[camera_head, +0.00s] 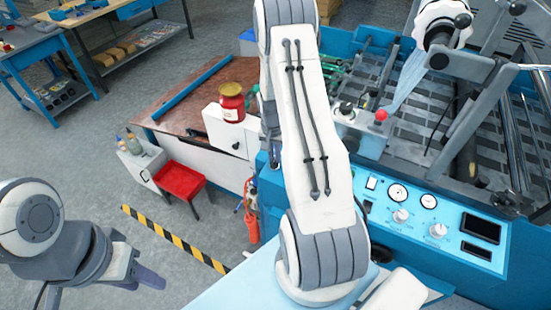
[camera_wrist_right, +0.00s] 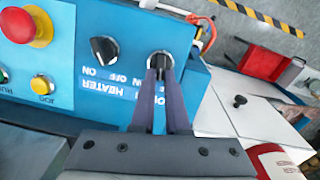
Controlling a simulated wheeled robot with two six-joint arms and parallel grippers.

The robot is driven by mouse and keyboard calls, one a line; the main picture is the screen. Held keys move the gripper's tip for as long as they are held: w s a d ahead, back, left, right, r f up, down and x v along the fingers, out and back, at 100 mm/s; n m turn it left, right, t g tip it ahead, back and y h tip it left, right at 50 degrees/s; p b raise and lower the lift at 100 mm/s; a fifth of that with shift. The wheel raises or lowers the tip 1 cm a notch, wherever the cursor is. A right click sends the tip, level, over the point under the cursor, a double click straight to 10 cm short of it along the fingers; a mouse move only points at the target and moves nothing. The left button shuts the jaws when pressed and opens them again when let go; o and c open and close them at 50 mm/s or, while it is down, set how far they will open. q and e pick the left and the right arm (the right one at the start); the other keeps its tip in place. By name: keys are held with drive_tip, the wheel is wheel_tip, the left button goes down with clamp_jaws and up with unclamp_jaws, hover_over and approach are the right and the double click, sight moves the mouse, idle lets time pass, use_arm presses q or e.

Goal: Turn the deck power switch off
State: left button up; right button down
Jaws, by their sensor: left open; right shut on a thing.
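The deck power switch (camera_wrist_right: 160,60) is a round knob with a pale ring on the blue panel in the right wrist view. Its label is upside down and partly covered by my fingers. My right gripper (camera_wrist_right: 163,78) is shut on the switch's dark handle. Which way the handle points is hard to tell. In the head view my right arm hides the switch and most of that gripper. My left gripper (camera_head: 140,278) is open and empty over the floor at the lower left.
Beside the switch are a black HEATER knob (camera_wrist_right: 104,50), a yellow JOG button (camera_wrist_right: 42,85) and a red emergency button (camera_wrist_right: 27,26). A gauge panel (camera_head: 420,210) is right of my arm. A red jar (camera_head: 231,102) stands on a white cabinet, near a red stool (camera_head: 181,180).

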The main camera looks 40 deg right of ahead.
drive_tip(key=shift+w+a+n+g+b, duration=0.15)
drive_tip(key=shift+n+b, duration=0.2)
drive_tip(key=shift+n, duration=0.65)
drive_tip(key=shift+w+a+n+g+b, duration=0.15)
drive_tip(key=shift+n+b, duration=0.2)
drive_tip(key=shift+n, duration=0.65)
drive_tip(key=shift+s+d, duration=0.1)
drive_tip(key=c, duration=0.9)
unclamp_jaws()
drive_tip(key=shift+r, duration=0.1)
drive_tip(key=r+b, duration=0.1)
drive_tip(key=r, duration=0.2)
drive_tip(key=r+b, duration=0.1)
drive_tip(key=r, duration=0.3)
drive_tip(key=a+r, duration=0.1)
drive_tip(key=r, duration=0.2)
drive_tip(key=shift+w+r+b, duration=0.15)
drive_tip(key=shift+w+b, duration=0.2)
drive_tip(key=shift+b, duration=0.05)
